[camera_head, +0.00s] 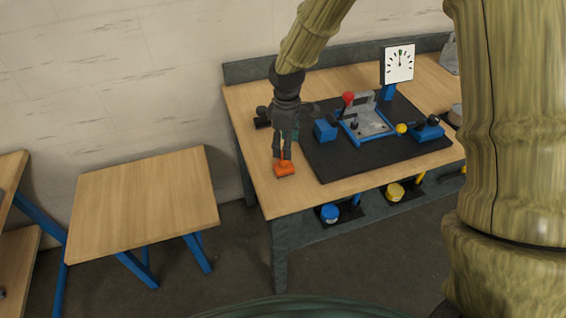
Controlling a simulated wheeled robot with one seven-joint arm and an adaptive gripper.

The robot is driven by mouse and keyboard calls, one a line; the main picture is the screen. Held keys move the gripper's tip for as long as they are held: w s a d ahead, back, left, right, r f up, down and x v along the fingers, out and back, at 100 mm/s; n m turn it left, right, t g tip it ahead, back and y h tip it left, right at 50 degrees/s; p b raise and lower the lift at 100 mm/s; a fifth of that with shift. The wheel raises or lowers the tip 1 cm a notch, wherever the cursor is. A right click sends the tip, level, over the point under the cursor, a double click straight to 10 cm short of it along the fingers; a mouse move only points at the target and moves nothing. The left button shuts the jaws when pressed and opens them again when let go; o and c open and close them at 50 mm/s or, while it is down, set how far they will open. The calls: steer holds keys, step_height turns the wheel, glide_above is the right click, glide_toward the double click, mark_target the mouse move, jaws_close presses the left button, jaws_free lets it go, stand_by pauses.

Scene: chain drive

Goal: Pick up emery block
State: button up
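A small orange block-like thing (285,170) lies on the near left part of the workbench top; it may be the emery block, but it is too small to be sure. My gripper (284,153) points down right above it, with its dark fingers around or just in front of a thin orange upright part. I cannot tell whether the fingers touch it or are closed on it.
The wooden workbench (258,182) carries a black mat (340,170) with a blue block (325,130), a clamp fixture (366,126) with a red knob, and a dial (399,63). A small dark item (262,118) sits left of my gripper. A wooden side table (143,198) is bare.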

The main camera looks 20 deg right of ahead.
mark_target(284, 164)
steer(key=shift+f, duration=0.45)
steer(key=shift+s+a+f+p, duration=0.1)
steer(key=shift+s+f+p, duration=0.05)
steer(key=shift+f+p, duration=0.15)
steer(key=shift+a+f, duration=0.15)
steer(key=shift+f, duration=0.15)
steer(key=shift+a+f+p, duration=0.1)
steer(key=shift+f+p, duration=0.85)
steer(key=shift+f, duration=1.05)
jaws_close()
steer(key=shift+r, duration=0.1)
